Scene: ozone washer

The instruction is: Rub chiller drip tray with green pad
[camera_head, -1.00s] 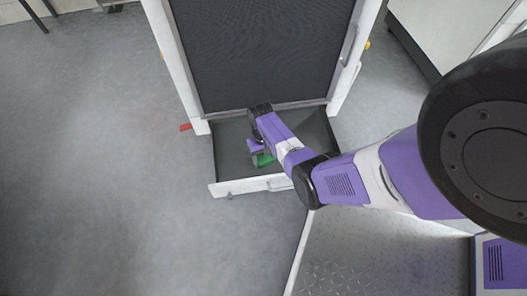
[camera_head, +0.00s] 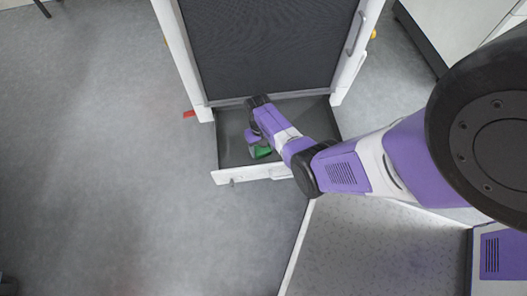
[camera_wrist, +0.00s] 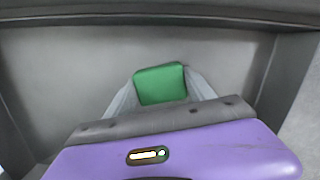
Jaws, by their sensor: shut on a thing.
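The chiller drip tray (camera_head: 233,158) is a grey, drawer-like tray pulled out at the foot of the chiller, with a pale front edge. My gripper (camera_head: 259,147) is down inside the tray. It is shut on the green pad (camera_head: 264,153), which shows between the fingers. In the wrist view the green pad (camera_wrist: 160,84) sticks out between the grey fingertips, over the tray floor (camera_wrist: 70,80). The tray's walls rise at both sides there. Whether the pad's underside touches the floor is hidden.
The chiller's dark mesh panel (camera_head: 265,45) stands right behind the tray, in a white frame. A red piece (camera_head: 189,114) juts out at the frame's lower left. Open grey floor (camera_head: 100,170) lies to the left. A pale cabinet (camera_head: 455,30) stands at the upper right.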

